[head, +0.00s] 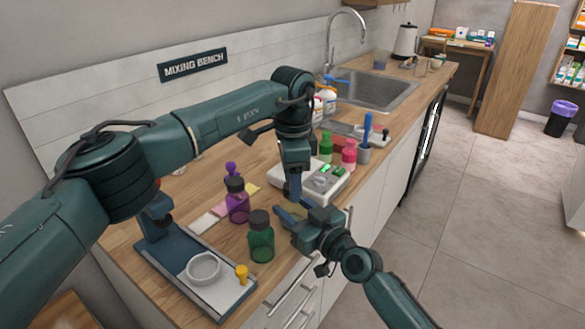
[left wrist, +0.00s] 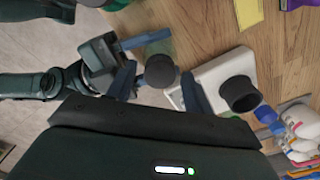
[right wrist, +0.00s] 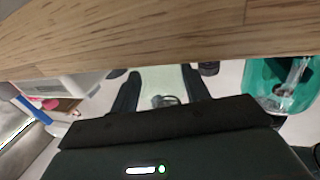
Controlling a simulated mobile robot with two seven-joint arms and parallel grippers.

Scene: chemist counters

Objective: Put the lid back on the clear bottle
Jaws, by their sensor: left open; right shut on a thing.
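The clear bottle (right wrist: 165,82) is between the fingers of my right gripper (right wrist: 160,98), which is shut on it at the counter's front edge. The bottle's pale see-through body (head: 292,209) is partly hidden in the head view. In the left wrist view, a dark round lid (left wrist: 160,71) appears over the bottle's top, between the fingers of my left gripper (left wrist: 158,88). My left gripper is open, with a gap on either side of the lid, and points down above the bottle. I cannot tell whether the lid is fully seated.
A green bottle (head: 260,238) and a purple bottle (head: 237,203) stand left of the grippers. A white device (head: 336,187) is close on the right. A tray (head: 205,297) holds a white bowl (head: 204,267) and a small yellow item (head: 241,273). A sink (head: 375,90) is at the back.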

